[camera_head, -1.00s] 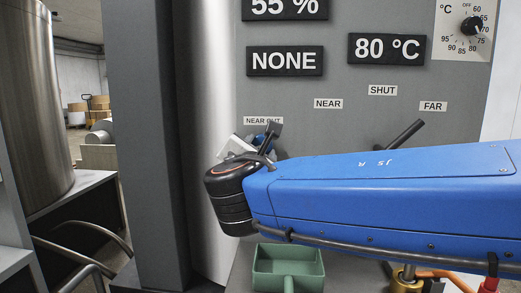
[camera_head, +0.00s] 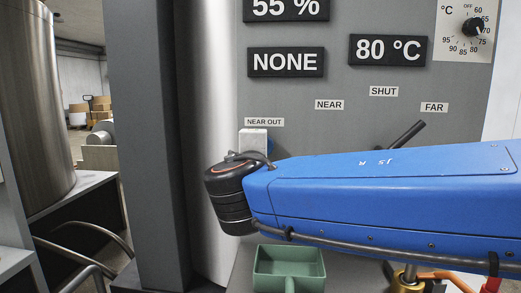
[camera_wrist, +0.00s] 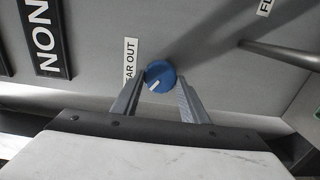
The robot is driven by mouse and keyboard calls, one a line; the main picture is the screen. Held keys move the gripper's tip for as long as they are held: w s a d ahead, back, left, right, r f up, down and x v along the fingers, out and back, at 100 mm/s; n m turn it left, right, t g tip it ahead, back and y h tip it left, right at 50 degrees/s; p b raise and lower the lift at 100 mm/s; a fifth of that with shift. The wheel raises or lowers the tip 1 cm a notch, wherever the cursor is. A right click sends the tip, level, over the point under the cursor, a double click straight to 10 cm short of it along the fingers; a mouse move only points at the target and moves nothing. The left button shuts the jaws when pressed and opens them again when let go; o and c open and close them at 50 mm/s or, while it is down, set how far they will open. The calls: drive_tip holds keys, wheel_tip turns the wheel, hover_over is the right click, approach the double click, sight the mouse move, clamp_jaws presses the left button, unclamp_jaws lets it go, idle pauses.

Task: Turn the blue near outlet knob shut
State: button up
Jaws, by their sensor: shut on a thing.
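The blue knob (camera_wrist: 160,74) sits on the grey panel beside the "NEAR OUT" label, with its white pointer mark toward the lower left of the wrist view. My gripper (camera_wrist: 161,85) has one finger on each side of the knob and is shut on it. In the head view, the white end of my wrist (camera_head: 253,141) is just below the "NEAR OUT" label (camera_head: 264,122). It and my blue arm cover most of the knob and the fingers there.
A dark lever (camera_head: 405,135) sticks out of the panel to the right, below the "SHUT" label (camera_head: 383,91); it also shows in the wrist view (camera_wrist: 280,54). Displays read "NONE" (camera_head: 285,62) and "80 °C" (camera_head: 388,49). A green scoop-like container (camera_head: 289,268) is below my arm.

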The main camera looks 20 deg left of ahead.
drive_tip(key=m, duration=0.5)
drive_tip(key=shift+m, duration=0.3)
drive_tip(key=m, duration=0.5)
drive_tip(key=shift+d+m, duration=0.1)
drive_tip(key=shift+m, duration=0.2)
drive_tip(key=o, duration=1.1)
drive_tip(key=shift+r, duration=0.1)
drive_tip(key=v, duration=1.7)
drive_tip(key=shift+s, duration=0.2)
